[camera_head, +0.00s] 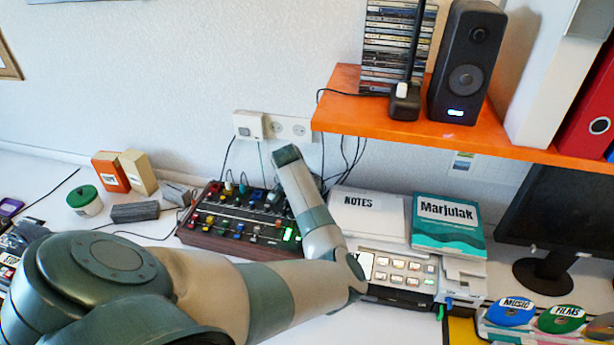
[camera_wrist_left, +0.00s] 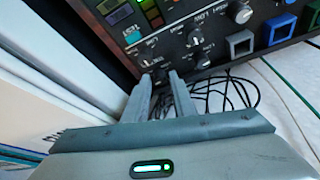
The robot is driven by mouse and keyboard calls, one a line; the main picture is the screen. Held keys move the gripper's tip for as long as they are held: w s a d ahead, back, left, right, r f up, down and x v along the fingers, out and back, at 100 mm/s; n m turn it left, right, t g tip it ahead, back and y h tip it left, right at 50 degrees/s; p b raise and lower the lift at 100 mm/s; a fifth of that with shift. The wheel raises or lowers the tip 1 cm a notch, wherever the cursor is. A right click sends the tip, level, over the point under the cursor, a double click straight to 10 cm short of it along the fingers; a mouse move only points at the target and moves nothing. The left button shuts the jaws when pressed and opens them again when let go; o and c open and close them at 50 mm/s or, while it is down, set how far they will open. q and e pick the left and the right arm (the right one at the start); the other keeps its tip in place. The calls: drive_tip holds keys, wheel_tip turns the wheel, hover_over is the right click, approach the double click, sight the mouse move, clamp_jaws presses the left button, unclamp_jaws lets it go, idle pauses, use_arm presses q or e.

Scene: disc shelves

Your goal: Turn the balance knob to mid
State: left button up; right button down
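The mixer (camera_head: 216,239) lies on the desk with several coloured sliders and small knobs. In the left wrist view its dark panel (camera_wrist_left: 178,12) carries several grey knobs with white labels, seen upside down: one upper knob (camera_wrist_left: 240,12), one middle knob (camera_wrist_left: 195,38) and one lower knob (camera_wrist_left: 203,62). The labels are too small to tell surely which is the balance knob. My left gripper (camera_wrist_left: 161,80) has its two fingers apart, tips at the panel's lower edge; whether they touch a small knob there is unclear. In the head view my left arm covers the mixer's right end.
An orange shelf (camera_head: 350,112) with a speaker (camera_head: 467,65) hangs above. Loose black cables (camera_wrist_left: 228,90) lie by the panel. Small boxes (camera_head: 137,172) stand left.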

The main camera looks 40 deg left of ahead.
use_arm(q)
drive_tip(key=shift+w+f, duration=0.1)
drive_tip(key=shift+f, duration=0.15)
drive_tip(key=shift+c, duration=0.4)
clamp_jaws()
